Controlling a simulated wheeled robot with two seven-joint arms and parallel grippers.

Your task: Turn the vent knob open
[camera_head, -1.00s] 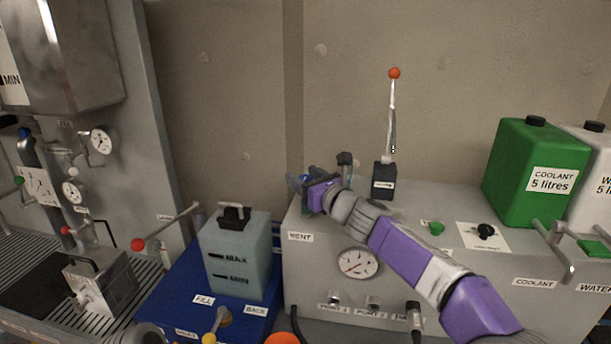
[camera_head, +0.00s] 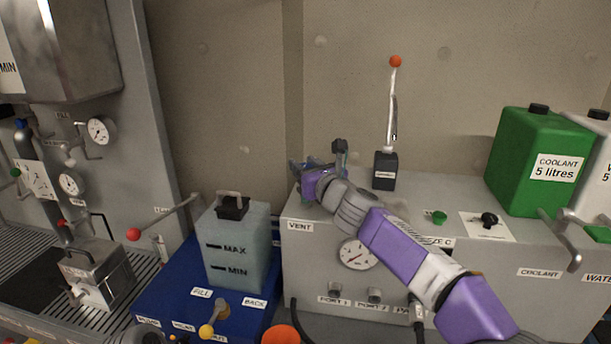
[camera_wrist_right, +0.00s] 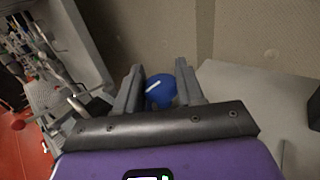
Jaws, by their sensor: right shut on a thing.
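The vent knob (camera_wrist_right: 160,90) is blue and round with a white line on its top, seen in the right wrist view. My right gripper (camera_wrist_right: 160,88) is shut on it, one finger on each side. The white line slants up to the right in that view. In the head view my right gripper (camera_head: 304,168) is at the back left corner of the grey cabinet, behind the VENT label (camera_head: 300,226). There the knob is mostly hidden by the gripper and wrist. My left gripper is not in view.
A lever with an orange ball (camera_head: 395,62) stands upright right of my right wrist. A green coolant can (camera_head: 530,160) stands at the cabinet's right. The translucent MAX/MIN tank (camera_head: 238,245) stands on a blue base to the left. A gauge (camera_head: 357,254) is on the cabinet front.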

